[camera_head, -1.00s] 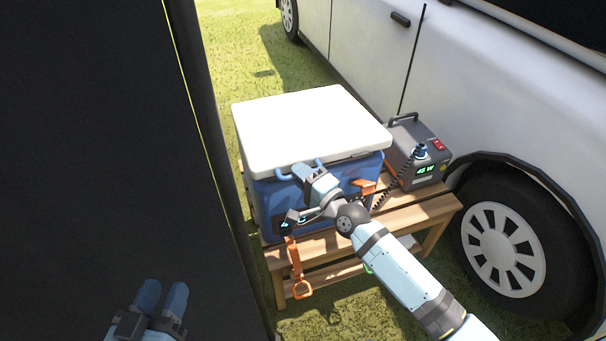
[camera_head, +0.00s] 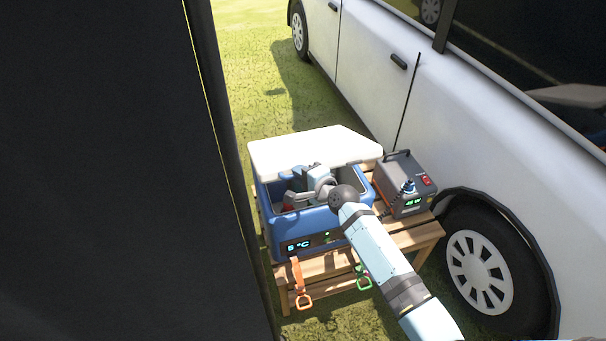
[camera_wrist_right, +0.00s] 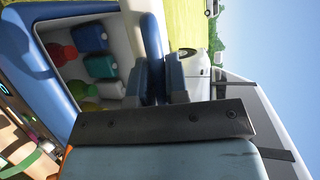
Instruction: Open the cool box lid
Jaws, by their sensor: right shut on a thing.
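The blue cool box (camera_head: 318,222) stands on a wooden bench. Its white lid (camera_head: 285,152) is raised and tilted back, so the inside is open to view. My right gripper (camera_head: 308,172) is at the lid's underside, above the box opening, and appears shut on the lid. In the right wrist view its fingers (camera_wrist_right: 162,80) are close together by a pale blue-and-white edge; the exact contact is hard to see. Inside the box are several coloured items, including a blue one (camera_wrist_right: 90,37). My left gripper is out of view.
The wooden bench (camera_head: 405,240) also carries a grey power unit (camera_head: 405,186) right of the box. An orange strap (camera_head: 298,283) and a green-ended strap (camera_head: 363,278) hang in front. A white van (camera_head: 440,130) stands close behind and right. A dark panel (camera_head: 110,170) fills the left.

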